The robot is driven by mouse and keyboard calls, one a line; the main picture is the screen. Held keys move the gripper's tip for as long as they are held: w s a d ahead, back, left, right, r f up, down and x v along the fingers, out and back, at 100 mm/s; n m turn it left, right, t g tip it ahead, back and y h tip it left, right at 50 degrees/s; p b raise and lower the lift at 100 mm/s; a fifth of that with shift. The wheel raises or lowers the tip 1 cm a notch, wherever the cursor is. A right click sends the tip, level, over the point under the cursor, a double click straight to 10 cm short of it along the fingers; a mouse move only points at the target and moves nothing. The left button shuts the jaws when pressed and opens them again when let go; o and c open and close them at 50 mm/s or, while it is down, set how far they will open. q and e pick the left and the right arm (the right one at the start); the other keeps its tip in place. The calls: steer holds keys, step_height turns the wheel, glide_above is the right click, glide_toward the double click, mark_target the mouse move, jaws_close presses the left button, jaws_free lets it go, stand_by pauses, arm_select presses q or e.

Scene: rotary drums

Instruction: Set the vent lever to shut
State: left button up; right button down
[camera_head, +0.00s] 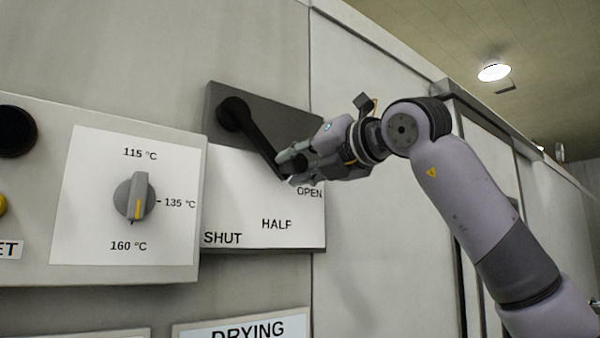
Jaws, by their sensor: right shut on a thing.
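The vent lever is a black arm (258,139) on a round pivot, on a dark plate with a white label panel (235,213). The panel reads SHUT at lower left, HALF in the middle and OPEN at right. The lever slants down to the right from its pivot, its end by the word OPEN. My right gripper (287,163) comes in from the right and is shut on the lever near its lower end. The fingers hide part of the lever's tip. My left gripper is not in view.
A temperature knob (134,197) sits on a raised control box (100,277) to the left, marked 115, 135 and 160 °C. A black round knob (17,131) is at the far left edge. A DRYING sign (245,328) is below.

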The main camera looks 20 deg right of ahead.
steer(key=s+a+f+m+b, duration=0.3)
steer(key=a+f+m+b, duration=0.1)
steer(key=a+m+b, duration=0.5)
steer(key=shift+s+m+b, duration=0.15)
steer(key=shift+m+b, duration=0.15)
steer(key=shift+b, duration=0.05)
steer(key=shift+t, duration=0.3)
steer(key=c, duration=1.2)
jaws_free()
